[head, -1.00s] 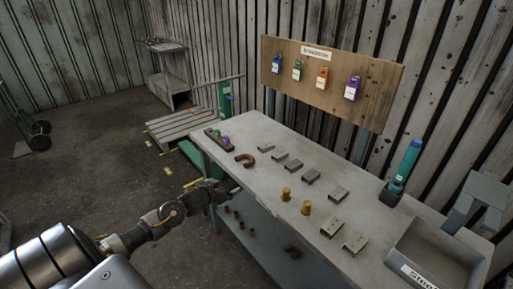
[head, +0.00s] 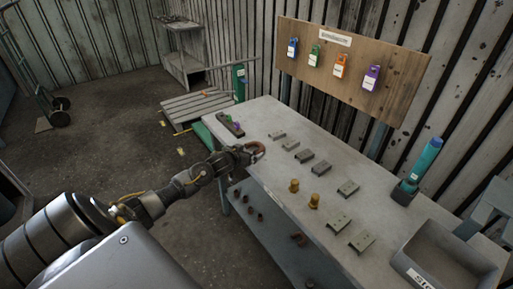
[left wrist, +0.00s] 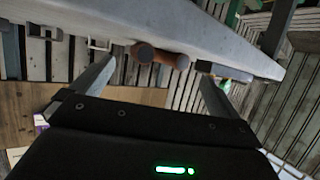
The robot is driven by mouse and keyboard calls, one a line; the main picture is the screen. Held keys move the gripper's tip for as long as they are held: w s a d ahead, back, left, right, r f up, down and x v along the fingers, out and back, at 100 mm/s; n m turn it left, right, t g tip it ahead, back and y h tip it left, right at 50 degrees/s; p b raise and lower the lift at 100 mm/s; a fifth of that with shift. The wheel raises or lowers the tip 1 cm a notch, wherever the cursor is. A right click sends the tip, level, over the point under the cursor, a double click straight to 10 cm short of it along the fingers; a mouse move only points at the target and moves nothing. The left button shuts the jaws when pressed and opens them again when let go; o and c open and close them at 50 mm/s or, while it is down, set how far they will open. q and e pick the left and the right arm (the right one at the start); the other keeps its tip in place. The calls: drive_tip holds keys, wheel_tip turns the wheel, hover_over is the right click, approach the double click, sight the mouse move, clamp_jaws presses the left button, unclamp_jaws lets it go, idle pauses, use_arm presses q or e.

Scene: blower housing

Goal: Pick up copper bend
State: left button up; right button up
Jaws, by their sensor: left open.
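The copper bend (head: 259,147) is a brown curved pipe lying on the grey bench top near its left edge. My left gripper (head: 246,154) is at the bench edge, right at the bend, and partly hides it. In the left wrist view, the round ends of the copper bend (left wrist: 160,56) show between the two spread fingers of my left gripper (left wrist: 155,72). The jaws are open. I cannot tell whether either finger touches the bend. My right gripper is not in view.
The bench top (head: 290,212) carries several grey plates, two brass fittings (head: 314,201), a dark tray with coloured pieces (head: 230,124), a blue-green bottle (head: 424,163) and a grey bin (head: 447,262). A board with coloured tags (head: 352,68) stands behind. More brown parts lie on the lower shelf.

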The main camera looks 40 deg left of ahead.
sight(256, 146)
use_arm(q)
drive_tip(key=shift+w+a+p, duration=0.1)
drive_tip(key=shift+w+p, duration=0.2)
drive_tip(key=shift+w, duration=0.2)
drive_tip(key=shift+p+x, duration=0.3)
drive_tip(key=shift+x, duration=1.85)
drive_tip(key=shift+f, duration=0.15)
drive_tip(key=c, duration=1.3)
